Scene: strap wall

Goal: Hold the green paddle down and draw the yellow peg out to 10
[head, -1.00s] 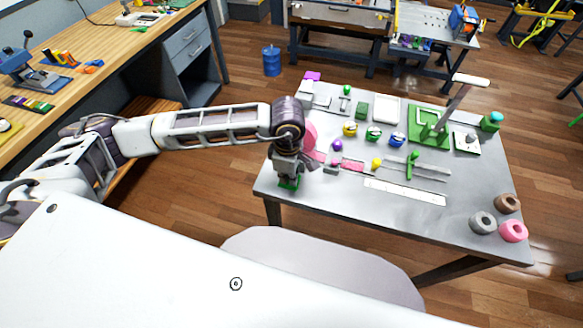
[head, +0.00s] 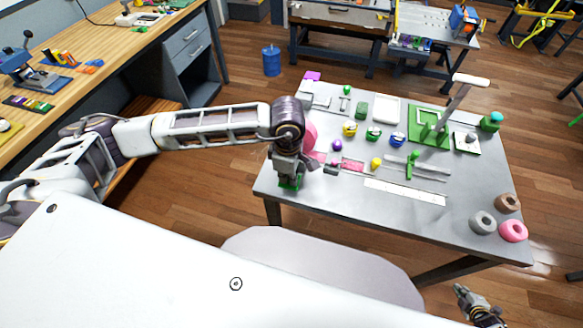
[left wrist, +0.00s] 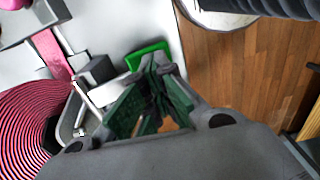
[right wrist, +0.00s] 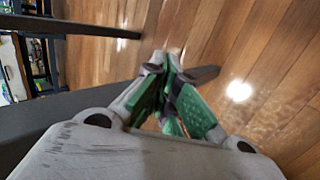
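The green paddle (head: 289,183) is at the table's near-left corner, mostly hidden under my left gripper (head: 292,176). It also shows in the left wrist view (left wrist: 148,55), just beyond the fingertips of that gripper (left wrist: 158,70). The left fingers are together with nothing seen between them; whether they touch the paddle I cannot tell. A yellow peg (head: 376,163) stands right of a pink strap (head: 352,165), behind a white scale strip (head: 405,192) whose marks are unreadable. My right gripper (head: 470,296) is low beyond the table's front edge, empty, fingertips (right wrist: 165,68) close together.
A green upright handle (head: 411,166) stands on a grey rail right of the peg. Several coloured knobs sit behind. A green frame with a tall lever (head: 452,105) stands at the back right. Rolls (head: 482,222) sit at the front right. The table front centre is clear.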

